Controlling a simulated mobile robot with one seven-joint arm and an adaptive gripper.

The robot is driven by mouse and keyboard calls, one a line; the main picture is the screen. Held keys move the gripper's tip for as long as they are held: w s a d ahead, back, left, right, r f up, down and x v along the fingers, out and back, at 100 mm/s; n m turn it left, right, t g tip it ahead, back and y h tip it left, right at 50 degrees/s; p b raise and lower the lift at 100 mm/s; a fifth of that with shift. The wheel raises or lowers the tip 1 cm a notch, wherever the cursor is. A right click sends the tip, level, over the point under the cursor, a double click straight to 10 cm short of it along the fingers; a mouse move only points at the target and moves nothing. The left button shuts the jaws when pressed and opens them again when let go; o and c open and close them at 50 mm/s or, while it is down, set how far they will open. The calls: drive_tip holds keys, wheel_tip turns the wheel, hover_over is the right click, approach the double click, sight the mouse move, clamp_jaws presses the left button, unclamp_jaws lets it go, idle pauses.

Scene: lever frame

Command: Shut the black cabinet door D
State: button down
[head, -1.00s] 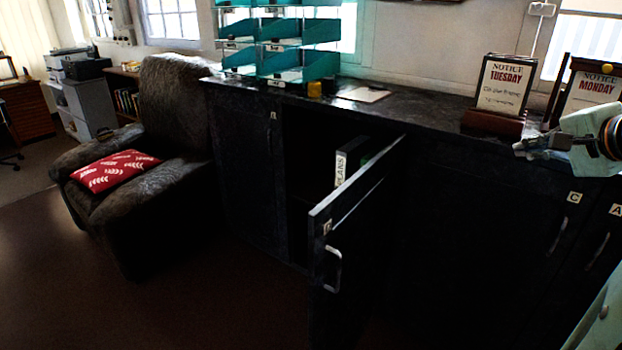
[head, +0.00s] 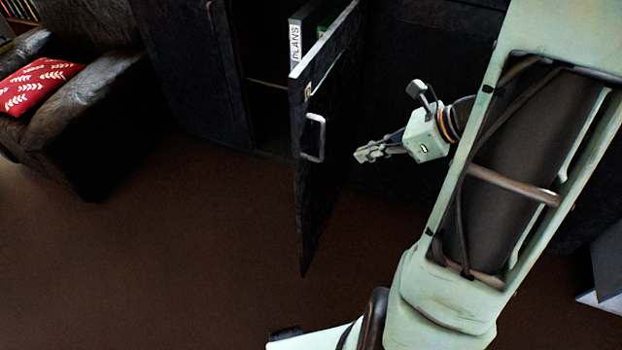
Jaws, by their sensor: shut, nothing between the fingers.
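The black cabinet door D (head: 325,185) stands wide open in the head view, swung out from the cabinet and hinged on its right side. Its small label (head: 308,90) is near the top of its free edge, too small to read surely. Its silver handle (head: 316,138) is on the outer face, near that edge. My gripper (head: 360,155) is shut and empty, to the right of the handle on the door's outer side. It points left towards the door. A gap shows between the fingertips and the handle; how near the fingers are to the door's face is unclear.
The open compartment of the black cabinet (head: 190,75) holds a white binder marked PLANS (head: 295,42). A dark armchair (head: 100,75) with a red cushion (head: 35,85) stands at the left. The brown floor (head: 170,260) left of the door is clear.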

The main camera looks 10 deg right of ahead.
drive_tip(key=s+a+f, duration=0.2)
drive_tip(key=b, duration=0.4)
approach(303, 173)
drive_tip(key=shift+n, duration=0.3)
drive_tip(key=x, duration=0.5)
drive_tip(key=shift+d+f, duration=0.2)
drive_tip(key=shift+f, duration=0.3)
drive_tip(key=shift+w+a, duration=0.3)
drive_tip(key=shift+a, duration=0.1)
drive_tip(key=shift+w, duration=0.1)
